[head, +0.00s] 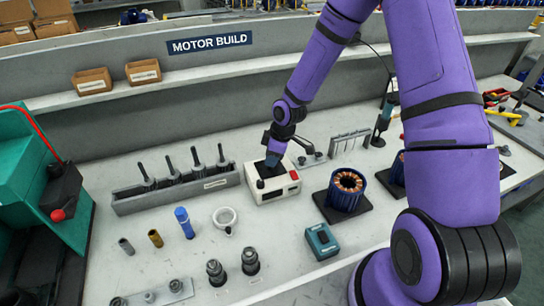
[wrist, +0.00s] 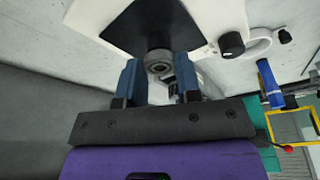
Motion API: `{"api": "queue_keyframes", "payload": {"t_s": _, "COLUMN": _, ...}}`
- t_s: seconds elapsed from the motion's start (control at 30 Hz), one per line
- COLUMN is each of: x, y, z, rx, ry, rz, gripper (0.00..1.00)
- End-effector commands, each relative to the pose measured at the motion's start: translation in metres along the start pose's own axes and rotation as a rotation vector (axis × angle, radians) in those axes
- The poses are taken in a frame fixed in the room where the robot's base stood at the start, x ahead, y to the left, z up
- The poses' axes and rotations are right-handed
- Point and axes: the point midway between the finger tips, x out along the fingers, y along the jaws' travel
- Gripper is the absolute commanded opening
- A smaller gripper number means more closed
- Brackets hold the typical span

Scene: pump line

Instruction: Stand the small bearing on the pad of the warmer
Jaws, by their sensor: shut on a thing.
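The warmer (head: 283,187) is a white box with a dark square pad (head: 262,170) on top, a black knob and a red part. My gripper (head: 273,157) is directly over the pad in the head view. In the wrist view its blue fingers (wrist: 158,74) are shut on the small bearing (wrist: 159,62), a grey ring with a dark bore. The bearing is at the pad (wrist: 150,22), near its edge in that view. Whether it touches the pad I cannot tell. In the head view my gripper hides the bearing.
A white ring (head: 225,218) lies left of the warmer, near a blue cylinder (head: 184,222). A grey rack (head: 177,197) with several upright tools stands further left. A copper-wound stator (head: 347,188) stands to the right, and a teal box (head: 321,241) sits in front.

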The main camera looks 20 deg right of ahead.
Motion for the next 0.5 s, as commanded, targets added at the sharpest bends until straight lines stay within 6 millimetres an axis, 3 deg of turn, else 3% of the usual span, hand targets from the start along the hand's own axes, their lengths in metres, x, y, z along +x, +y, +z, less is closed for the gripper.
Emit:
{"api": "queue_keyframes", "payload": {"t_s": 0.4, "x": 0.0040, "y": 0.0000, "z": 0.0011, "rx": 0.000, "ry": 0.000, "rz": 0.000, "gripper": 0.18}}
{"api": "queue_keyframes", "payload": {"t_s": 0.43, "x": 0.0040, "y": 0.0000, "z": 0.0011, "rx": 0.000, "ry": 0.000, "rz": 0.000, "gripper": 0.39}}
{"api": "queue_keyframes", "payload": {"t_s": 0.5, "x": 0.0039, "y": 0.0000, "z": 0.0010, "rx": 0.000, "ry": 0.000, "rz": 0.000, "gripper": 0.55}}
